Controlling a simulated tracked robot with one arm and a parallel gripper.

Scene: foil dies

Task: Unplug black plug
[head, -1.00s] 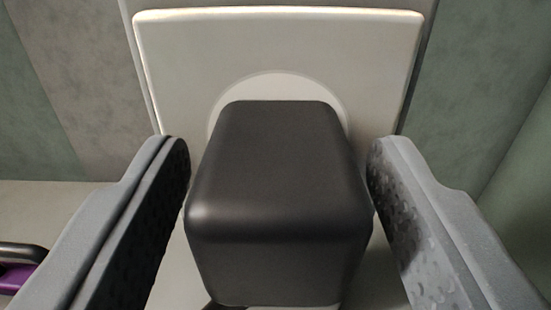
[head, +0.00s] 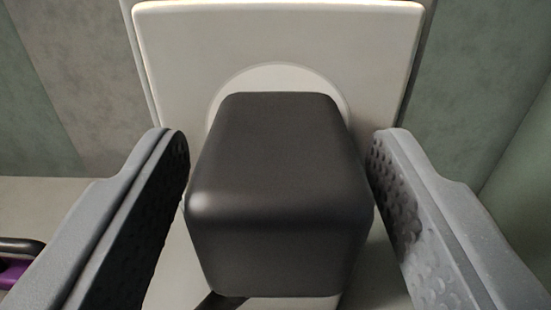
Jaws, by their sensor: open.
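The black plug (head: 275,190) is a large rounded block in the middle of the head view. It sits against the round pale socket face (head: 240,84) of a white wall plate (head: 200,40). My gripper (head: 278,145) is open, with one grey finger on each side of the plug. The fingers' dimpled inner pads face the plug's sides, with only narrow gaps beside it. The plug's prongs are hidden. A dark piece, perhaps its cord, shows below the plug (head: 218,301).
A black and purple object (head: 18,255) lies at the lower left edge on a pale surface (head: 45,205). The wall behind has grey and green panels (head: 470,70). A green surface (head: 520,190) stands at the right.

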